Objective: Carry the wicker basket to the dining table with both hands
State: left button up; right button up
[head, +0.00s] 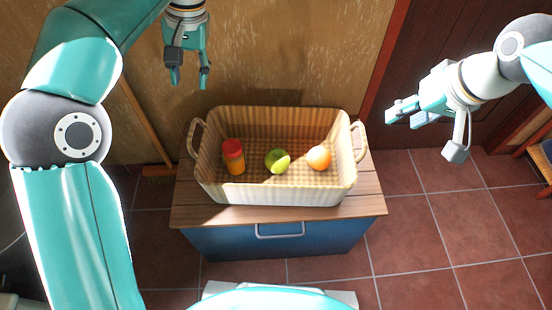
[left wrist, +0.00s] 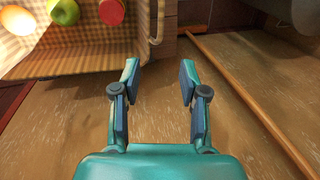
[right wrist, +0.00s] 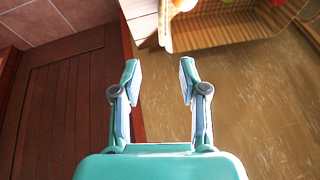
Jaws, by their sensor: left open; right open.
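The wicker basket (head: 270,194) is cream and woven, with a loop handle at its left and right ends. It stands upright on a wooden-topped blue cabinet. Inside lie a red-lidded jar (head: 234,158), a green apple (head: 277,161) and an orange (head: 319,157). My left gripper (head: 188,78) is open and empty, above and behind the left handle (head: 195,138); the basket also shows in the left wrist view (left wrist: 100,58). My right gripper (head: 388,117) is open and empty, to the right of the right handle (head: 360,142). The basket also shows in the right wrist view (right wrist: 225,35). No dining table is identifiable.
The blue cabinet (head: 225,243) has a wooden top (head: 340,213) with a narrow bare strip in front of the basket. A tan wall (head: 290,50) is close behind. A broom (head: 150,125) leans at the left. Tiled floor (head: 430,220) is open at the right.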

aim_at(192, 127)
jog(key=shift+f, duration=0.1)
pick_arm(q)
jog(key=a+f, duration=0.1)
jog(key=f, duration=0.4)
jog(key=a+f, duration=0.1)
jog(key=f, duration=0.5)
jog(key=a+f, duration=0.1)
jog(key=f, duration=0.4)
jog(key=shift+s+a+f, duration=0.15)
jog(key=shift+a+f, duration=0.05)
jog(key=shift+f, duration=0.1)
pick_arm(e)
jog(key=x, duration=1.6)
jog(key=shift+w+a+f, duration=0.15)
jog(key=shift+w+f, duration=0.05)
jog(key=shift+f, duration=0.15)
pick_arm(q)
grip_shut()
pick_arm(e)
grip_shut()
pick_arm(q)
jog(key=shift+r, duration=0.1)
pick_arm(e)
jog(key=shift+r, duration=0.1)
